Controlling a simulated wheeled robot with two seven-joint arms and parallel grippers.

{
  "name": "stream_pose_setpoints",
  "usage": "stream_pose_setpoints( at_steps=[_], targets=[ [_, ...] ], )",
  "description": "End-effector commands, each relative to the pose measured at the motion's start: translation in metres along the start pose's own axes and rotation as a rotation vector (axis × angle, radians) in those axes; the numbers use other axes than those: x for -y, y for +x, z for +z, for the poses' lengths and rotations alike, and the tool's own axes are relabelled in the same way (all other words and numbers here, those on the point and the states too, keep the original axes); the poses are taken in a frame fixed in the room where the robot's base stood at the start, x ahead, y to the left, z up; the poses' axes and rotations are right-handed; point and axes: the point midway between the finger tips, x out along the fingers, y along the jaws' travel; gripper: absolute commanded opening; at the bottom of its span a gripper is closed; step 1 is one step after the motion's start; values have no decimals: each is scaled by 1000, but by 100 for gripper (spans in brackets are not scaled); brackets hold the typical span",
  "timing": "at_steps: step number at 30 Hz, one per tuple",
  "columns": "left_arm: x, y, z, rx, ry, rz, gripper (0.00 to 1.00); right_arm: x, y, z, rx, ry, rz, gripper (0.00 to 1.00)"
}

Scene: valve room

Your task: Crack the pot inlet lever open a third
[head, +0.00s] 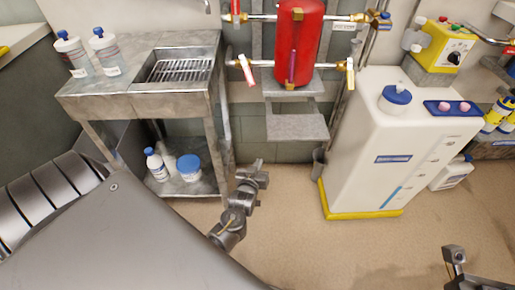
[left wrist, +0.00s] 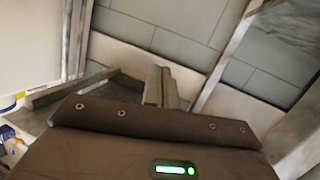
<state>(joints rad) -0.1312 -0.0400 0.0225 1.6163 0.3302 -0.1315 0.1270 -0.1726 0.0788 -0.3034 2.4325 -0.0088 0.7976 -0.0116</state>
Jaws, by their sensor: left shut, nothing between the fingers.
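A red pot (head: 298,42) is mounted on the wall at the top centre of the head view, with brass-ended pipes on both sides. A lever with a pink-red handle (head: 247,70) sits on the lower left pipe. A red handle (head: 235,10) shows at the upper left. I cannot tell which is the inlet lever. My left gripper (head: 257,174) is shut and empty, below the pot and apart from it; its fingers show in the left wrist view (left wrist: 161,86). My right gripper (head: 454,254) is at the lower right, its jaws unclear.
A steel sink table (head: 140,105) with bottles stands left of my left gripper. A grey step bracket (head: 297,126) juts out under the pot. A white tank (head: 375,145) on a yellow base stands to the right. The floor between them is clear.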

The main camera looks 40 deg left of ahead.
Motion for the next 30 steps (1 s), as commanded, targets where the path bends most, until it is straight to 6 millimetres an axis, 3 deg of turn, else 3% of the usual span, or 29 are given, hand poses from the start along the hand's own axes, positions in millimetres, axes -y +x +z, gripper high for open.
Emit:
stream_pose_setpoints(
  at_steps=[1,6,15,25,28,30],
  targets=[
    [-3,-6,-6,34,35,1,0,-1,20,-2,0,0,0,0],
    [-6,-20,2,135,136,8,0,-2,51,-5,0,0,0,0],
    [-9,-40,11,247,242,23,0,-3,87,-9,0,0,0,0],
    [-9,-45,16,278,269,27,0,-3,93,-9,1,0,0,0],
    [-10,-40,22,270,265,28,0,-2,80,-8,13,1,3,0],
    [-12,-31,30,259,251,25,0,-1,59,-7,39,3,8,0]
  ],
)
